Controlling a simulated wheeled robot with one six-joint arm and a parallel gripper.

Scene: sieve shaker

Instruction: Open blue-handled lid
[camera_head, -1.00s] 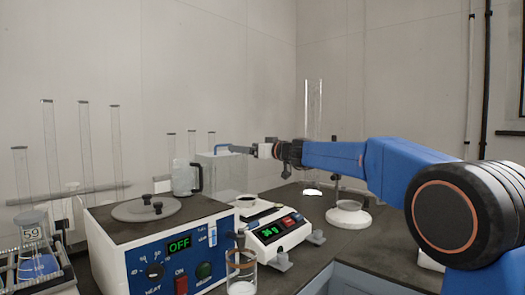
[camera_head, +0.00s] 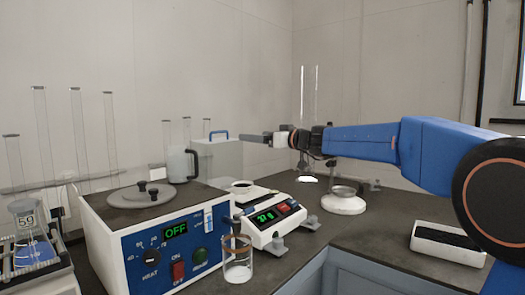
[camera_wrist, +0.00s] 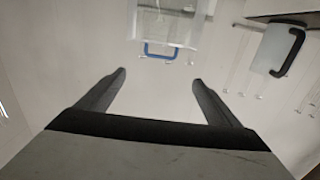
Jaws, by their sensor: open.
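A clear box (camera_head: 224,160) stands at the back near the wall, with a blue handle (camera_head: 219,134) on its top. In the wrist view the blue handle (camera_wrist: 160,52) is ahead of the fingertips and roughly centred between them, with the box (camera_wrist: 165,22) beyond it. My gripper (camera_head: 243,138) is to the right of the handle at about its height. Its two fingers (camera_wrist: 158,77) are apart and empty, and a gap shows between them and the handle. The lid appears to lie flat on the box.
A jug with a dark handle (camera_head: 180,165) stands left of the box. A heater unit (camera_head: 165,240), a balance (camera_head: 275,225), a glass beaker (camera_head: 237,262) and a round-based stand (camera_head: 343,203) are on the bench. A rack with a flask (camera_head: 28,225) is at far left.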

